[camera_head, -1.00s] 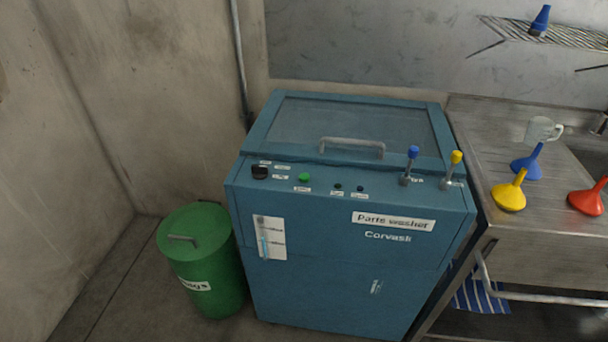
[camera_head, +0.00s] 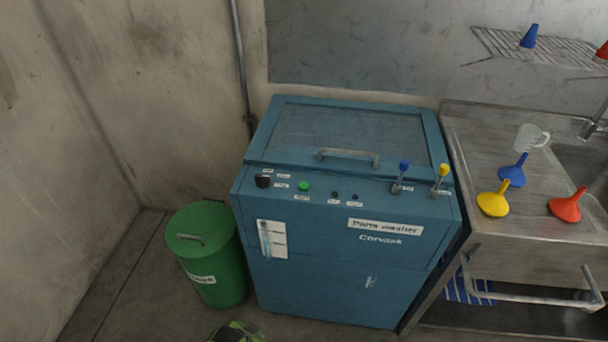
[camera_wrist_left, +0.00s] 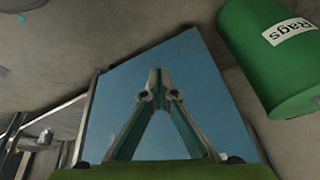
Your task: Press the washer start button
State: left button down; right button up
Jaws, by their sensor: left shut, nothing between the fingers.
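The blue parts washer (camera_head: 335,270) stands against the back wall in the head view, its lid with a bar handle (camera_head: 348,157) closed. A green button (camera_head: 304,187) is on its front panel, right of a black knob (camera_head: 263,181). Two small dark round parts and two levers, one blue-topped (camera_head: 403,167) and one yellow-topped (camera_head: 442,171), sit farther right. In the left wrist view my left gripper (camera_wrist_left: 159,75) is shut and empty, in front of the washer's blue side (camera_wrist_left: 190,70). No button shows there. My right gripper is not in view.
A green rags bin (camera_head: 213,265) stands left of the washer. A steel sink table (camera_head: 470,140) with funnels and a clear jug (camera_head: 530,138) adjoins on the right. A wire shelf (camera_head: 540,50) hangs above it. Floor is visible left and in front.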

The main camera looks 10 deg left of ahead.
pick_arm(q)
jog(key=w+d+r+m+t+p, duration=0.1)
jog(key=w+d+r+m+p, duration=0.1)
jog(key=w+r, duration=0.5)
jog(key=w+d+r+m+t+h+p, duration=0.1)
jog(key=w+r, duration=0.6)
jog(key=r, duration=1.1)
jog(key=w+d+r+m+t+h+p, duration=0.1)
jog(key=w+d+r+p, duration=0.4)
jog(key=r, duration=0.8)
jog(key=shift+w+d+r+m+p, duration=0.1)
jog(key=shift+w+m+p, duration=0.4)
jog(key=shift+w, duration=0.25)
jog(key=shift+w+d+r+m+p, duration=0.1)
jog(key=shift+w+m+p, duration=0.3)
jog(key=shift+w+p, duration=0.3)
notch_tip(320, 180, up, 12)
jog(key=r+m+t+p, duration=0.1)
jog(key=m+p, duration=0.1)
jog(key=m, duration=0.1)
send_over(303, 187)
jog(key=shift+f+h, duration=0.25)
jog(key=shift+h, duration=0.15)
jog(key=shift+f, duration=0.2)
